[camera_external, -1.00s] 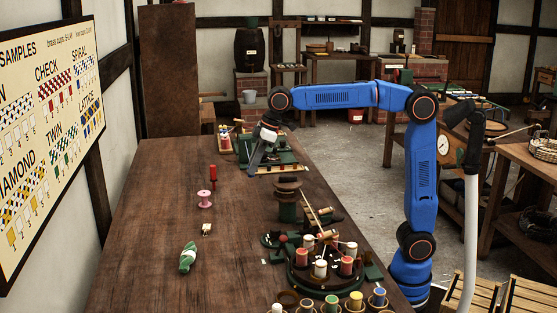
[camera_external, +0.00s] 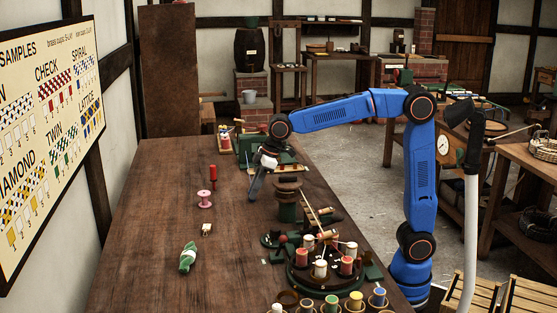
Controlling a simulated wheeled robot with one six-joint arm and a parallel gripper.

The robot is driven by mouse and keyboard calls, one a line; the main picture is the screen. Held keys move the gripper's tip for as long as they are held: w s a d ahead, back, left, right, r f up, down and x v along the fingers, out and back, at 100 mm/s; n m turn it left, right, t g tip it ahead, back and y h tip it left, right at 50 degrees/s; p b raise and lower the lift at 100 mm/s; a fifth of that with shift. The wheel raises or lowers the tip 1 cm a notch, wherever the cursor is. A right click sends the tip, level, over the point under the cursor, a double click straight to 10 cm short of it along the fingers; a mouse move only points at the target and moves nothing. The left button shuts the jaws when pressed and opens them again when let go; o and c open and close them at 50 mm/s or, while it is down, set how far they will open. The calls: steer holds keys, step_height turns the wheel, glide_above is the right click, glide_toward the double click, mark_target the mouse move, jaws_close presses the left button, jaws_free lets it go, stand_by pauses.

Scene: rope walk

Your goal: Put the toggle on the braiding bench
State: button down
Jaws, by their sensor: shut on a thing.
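The long brown wooden bench (camera_external: 150,240) runs from the foreground to the back; I take it to be the braiding bench. My gripper (camera_external: 253,195) points down low over its middle, left of the dark round stand (camera_external: 287,205). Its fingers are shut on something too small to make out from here. I cannot pick out the toggle anywhere else, and cannot tell whether it is what the fingers hold. I also cannot tell whether the fingertips touch the bench top.
A pink spool (camera_external: 205,199), a red-handled tool (camera_external: 213,176), a small pale block (camera_external: 207,229) and a green-and-white hank (camera_external: 188,257) lie to the left. A round braiding stand with coloured bobbins (camera_external: 320,270) fills the front right. Bare wood lies between.

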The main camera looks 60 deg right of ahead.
steer(key=c, duration=1.6)
jaws_free()
steer(key=shift+f, duration=0.15)
steer(key=v, duration=1.2)
steer(key=s+d+f+m, duration=0.15)
steer(key=s+d, duration=0.25)
steer(key=d, duration=0.7)
steer(key=s+d+f+m+h, duration=0.1)
steer(key=s+d+f+m, duration=0.1)
steer(key=s+d+f, duration=0.4)
steer(key=s+d+f+m+t+h, duration=0.1)
steer(key=s+d+f+m, duration=0.2)
steer(key=s+d+f, duration=0.3)
steer(key=s+d+f+m+h, duration=0.1)
steer(key=s+d+f+m, duration=0.1)
steer(key=s+d+f, duration=0.4)
steer(key=shift+s+d+m+t, duration=0.25)
steer(key=shift+s+d+t, duration=0.05)
steer(key=shift+s+d, duration=2.45)
